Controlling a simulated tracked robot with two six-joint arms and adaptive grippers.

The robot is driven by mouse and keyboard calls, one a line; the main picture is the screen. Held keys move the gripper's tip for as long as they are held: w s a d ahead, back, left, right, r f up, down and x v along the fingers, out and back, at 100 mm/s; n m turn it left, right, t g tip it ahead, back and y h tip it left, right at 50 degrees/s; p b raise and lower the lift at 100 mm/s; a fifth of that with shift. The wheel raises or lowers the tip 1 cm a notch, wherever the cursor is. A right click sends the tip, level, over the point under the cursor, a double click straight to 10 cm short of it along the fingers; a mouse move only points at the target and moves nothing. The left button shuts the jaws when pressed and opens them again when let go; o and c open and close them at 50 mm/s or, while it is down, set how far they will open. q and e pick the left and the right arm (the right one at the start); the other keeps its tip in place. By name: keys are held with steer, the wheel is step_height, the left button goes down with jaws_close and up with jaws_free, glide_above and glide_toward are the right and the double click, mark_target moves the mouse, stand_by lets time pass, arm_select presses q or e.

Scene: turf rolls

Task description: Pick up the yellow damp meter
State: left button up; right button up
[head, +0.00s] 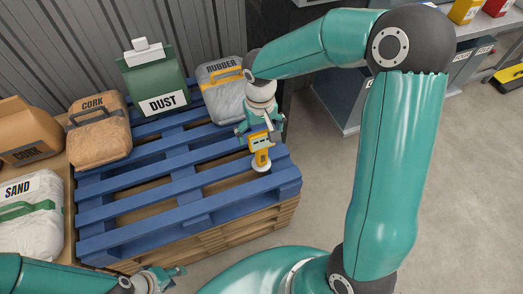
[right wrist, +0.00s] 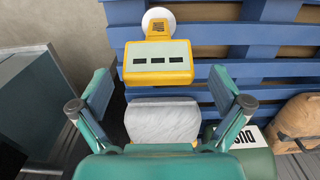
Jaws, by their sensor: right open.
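The yellow damp meter (head: 263,157) is at the right side of the blue pallet (head: 150,200), with its round white end toward the pallet's front. In the right wrist view the meter (right wrist: 158,75) shows its pale panel with dark marks, and its white disc lies beyond. My right gripper (head: 259,124) is open just behind the meter. In the right wrist view its fingers stand apart to either side, and the meter appears ahead between their tips, not held. My left gripper (head: 166,278) is low at the front left, away from the meter; its opening is unclear.
The grey rubber bag (head: 222,100), green dust container (head: 155,80) and brown cork bag (head: 98,135) stand along the pallet's back. A white sand bag (head: 30,235) lies at left. A shelf unit (head: 338,105) is at right. The pallet's middle is clear.

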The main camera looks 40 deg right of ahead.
mark_target(261, 141)
step_height(261, 141, down, 4)
steer(key=shift+s+d+f+b, duration=0.1)
steer(key=shift+s+b, duration=0.05)
steer(key=shift+b, duration=0.2)
steer(key=c, duration=1.4)
steer(key=shift+r, duration=0.2)
